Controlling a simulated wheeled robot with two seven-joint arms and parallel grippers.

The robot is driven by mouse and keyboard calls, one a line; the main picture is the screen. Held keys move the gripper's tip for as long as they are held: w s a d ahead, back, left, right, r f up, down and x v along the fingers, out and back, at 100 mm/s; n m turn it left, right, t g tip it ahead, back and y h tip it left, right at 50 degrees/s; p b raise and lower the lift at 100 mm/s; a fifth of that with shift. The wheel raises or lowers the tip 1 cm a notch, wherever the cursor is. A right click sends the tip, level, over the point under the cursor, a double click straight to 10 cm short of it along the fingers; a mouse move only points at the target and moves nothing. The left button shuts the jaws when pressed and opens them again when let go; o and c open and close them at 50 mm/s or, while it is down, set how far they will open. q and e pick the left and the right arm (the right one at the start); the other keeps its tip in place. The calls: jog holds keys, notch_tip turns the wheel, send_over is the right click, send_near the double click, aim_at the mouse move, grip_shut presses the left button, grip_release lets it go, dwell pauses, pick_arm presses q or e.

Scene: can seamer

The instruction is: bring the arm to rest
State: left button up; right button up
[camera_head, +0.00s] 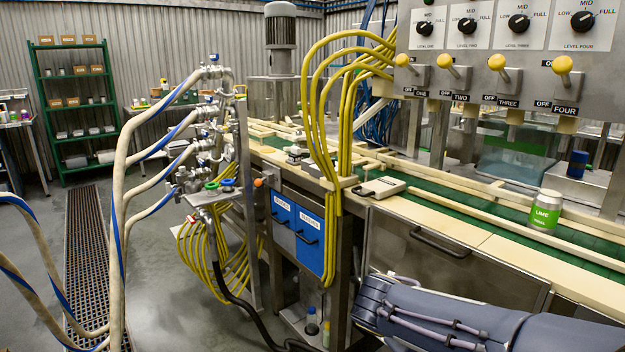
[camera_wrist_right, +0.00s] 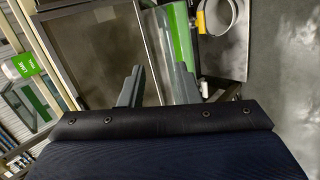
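My right arm reaches in from the lower right of the head view, low in front of the machine's steel front. Its fingers are not clear there. In the right wrist view my right gripper (camera_wrist_right: 158,83) has its two fingers apart with nothing between them. A green and white can labelled LIME (camera_head: 545,212) stands upright on the conveyor line at the right. It also shows at the left edge of the right wrist view (camera_wrist_right: 22,67), well clear of the fingers. My left gripper is in neither view.
The control panel (camera_head: 510,45) with dials and yellow-knobbed levers is at the upper right. Yellow hoses (camera_head: 325,120) hang mid-view. The green conveyor (camera_head: 455,208) runs along the machine above a steel door with a handle (camera_head: 440,243). Green shelves (camera_head: 75,105) stand back left; floor there is open.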

jog(key=s+d+f+m+g+y, duration=0.1)
jog(key=s+d+f+y, duration=0.15)
jog(key=s, duration=0.25)
jog(key=s+d+f+m+g+y, duration=0.1)
jog(key=s+y, duration=0.2)
jog(key=s, duration=0.2)
jog(key=s+a+m+t+y, duration=0.2)
jog(key=s+m+y, duration=0.1)
jog(key=s, duration=0.3)
jog(key=s+a+m+t+y, duration=0.1)
jog(key=s+a+m+y, duration=0.15)
jog(key=s, duration=0.45)
notch_tip(320, 180, up, 14)
jog(key=y+p, duration=0.1)
jog(key=p, duration=1.3)
jog(key=shift+a+f, duration=0.2)
jog(key=shift+a, duration=0.2)
jog(key=shift+n, duration=0.25)
jog(key=shift+s+d, duration=0.1)
